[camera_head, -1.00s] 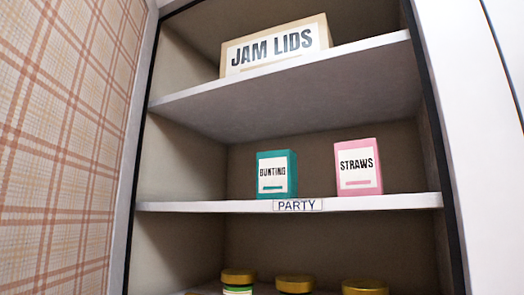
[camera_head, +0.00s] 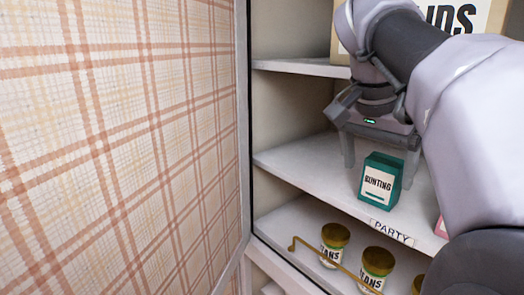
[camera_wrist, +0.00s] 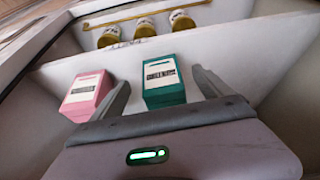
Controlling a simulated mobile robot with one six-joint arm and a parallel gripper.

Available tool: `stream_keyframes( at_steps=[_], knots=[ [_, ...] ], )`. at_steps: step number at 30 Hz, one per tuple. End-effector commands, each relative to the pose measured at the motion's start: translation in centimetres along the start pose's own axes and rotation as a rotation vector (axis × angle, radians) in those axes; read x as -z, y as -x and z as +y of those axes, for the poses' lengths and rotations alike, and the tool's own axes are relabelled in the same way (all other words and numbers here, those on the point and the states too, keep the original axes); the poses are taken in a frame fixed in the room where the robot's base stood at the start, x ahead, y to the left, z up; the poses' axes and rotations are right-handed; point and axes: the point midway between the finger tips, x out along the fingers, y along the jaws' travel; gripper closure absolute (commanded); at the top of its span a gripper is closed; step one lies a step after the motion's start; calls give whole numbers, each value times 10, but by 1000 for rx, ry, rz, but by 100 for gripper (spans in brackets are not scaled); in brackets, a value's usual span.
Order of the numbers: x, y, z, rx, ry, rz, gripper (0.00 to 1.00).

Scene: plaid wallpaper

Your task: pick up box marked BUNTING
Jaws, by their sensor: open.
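The teal box marked BUNTING (camera_head: 380,182) stands upright on the shelf labelled PARTY, its white label facing out. My gripper (camera_head: 380,160) is open and empty, reaching down over the shelf close to the box. In the wrist view the BUNTING box (camera_wrist: 164,83) shows between the two spread fingers of my gripper (camera_wrist: 160,77), with a visible gap on its left side. I cannot tell how deep the fingers sit around it.
The pink box (camera_wrist: 88,95) stands beside the left finger in the wrist view; my arm hides most of it in the head view. Gold-lidded jars (camera_head: 335,243) stand on the shelf below behind a brass rail (camera_head: 318,251). The JAM LIDS box (camera_head: 475,15) is above, partly hidden.

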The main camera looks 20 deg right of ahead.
Motion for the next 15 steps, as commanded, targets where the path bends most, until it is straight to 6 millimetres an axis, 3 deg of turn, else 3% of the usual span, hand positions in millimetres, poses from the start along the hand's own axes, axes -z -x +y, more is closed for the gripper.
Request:
stream_keyframes(
  at_steps=[9,15],
  knots=[
    [0,-62,1,0,2,-4,11],
    [0,-70,1,2,3,-2,11]
  ],
)
